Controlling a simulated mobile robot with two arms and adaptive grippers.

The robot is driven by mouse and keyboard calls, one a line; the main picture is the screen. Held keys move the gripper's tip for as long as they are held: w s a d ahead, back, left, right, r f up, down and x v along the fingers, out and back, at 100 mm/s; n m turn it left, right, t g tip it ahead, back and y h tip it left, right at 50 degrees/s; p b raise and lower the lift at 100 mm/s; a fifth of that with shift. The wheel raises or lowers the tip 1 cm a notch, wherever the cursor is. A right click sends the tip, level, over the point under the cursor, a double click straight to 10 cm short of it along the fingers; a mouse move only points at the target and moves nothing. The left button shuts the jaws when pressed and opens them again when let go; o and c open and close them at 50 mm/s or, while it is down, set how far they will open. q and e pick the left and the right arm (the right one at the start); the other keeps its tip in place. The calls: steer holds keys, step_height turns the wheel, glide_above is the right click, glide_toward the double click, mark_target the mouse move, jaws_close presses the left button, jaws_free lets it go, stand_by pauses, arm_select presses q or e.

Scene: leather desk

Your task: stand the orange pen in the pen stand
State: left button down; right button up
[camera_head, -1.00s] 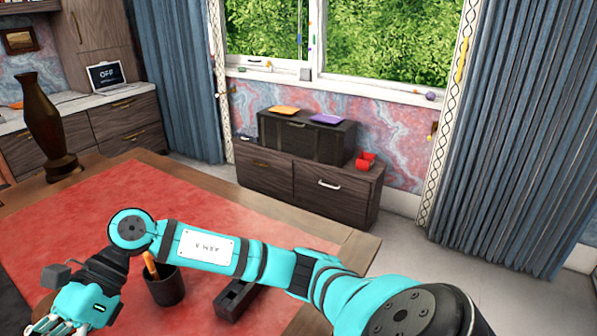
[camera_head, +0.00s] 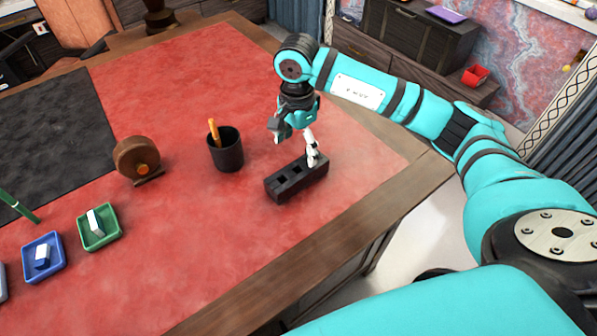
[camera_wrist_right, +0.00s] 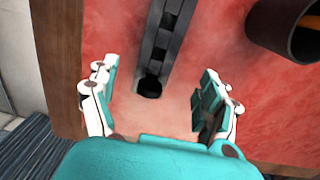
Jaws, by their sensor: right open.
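The orange pen (camera_head: 214,132) leans upright inside a dark round cup (camera_head: 226,152), its lower part hidden by the cup. The cup also shows in the wrist view (camera_wrist_right: 262,28). A black block with square holes, which looks like the pen stand (camera_head: 290,184), lies to the right of the cup. In the wrist view the block (camera_wrist_right: 160,55) runs down towards my right gripper (camera_wrist_right: 158,92). My right gripper (camera_head: 297,138) is open and empty above the block's far end, its fingers apart on either side in the wrist view. My left gripper is not in view.
A round brown holder (camera_head: 130,160) stands left of the cup. A green tray (camera_head: 112,241) and a blue tray (camera_head: 58,272) hold small blocks. A dark mat (camera_head: 50,140) lies at the left.

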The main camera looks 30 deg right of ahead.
mark_target(297, 170)
step_height(297, 170, down, 3)
steer(key=shift+f, duration=0.15)
steer(key=f+p, duration=0.1)
steer(key=f, duration=0.3)
steer(key=shift+s+a+f+p, duration=0.15)
steer(key=shift+s+f+p, duration=0.05)
steer(key=shift+f+p, duration=0.15)
steer(key=shift+f, duration=0.35)
steer(key=shift+c, duration=0.4)
steer(key=c, duration=1.6)
steer(key=shift+w+r, duration=0.1)
steer(key=shift+r, duration=0.05)
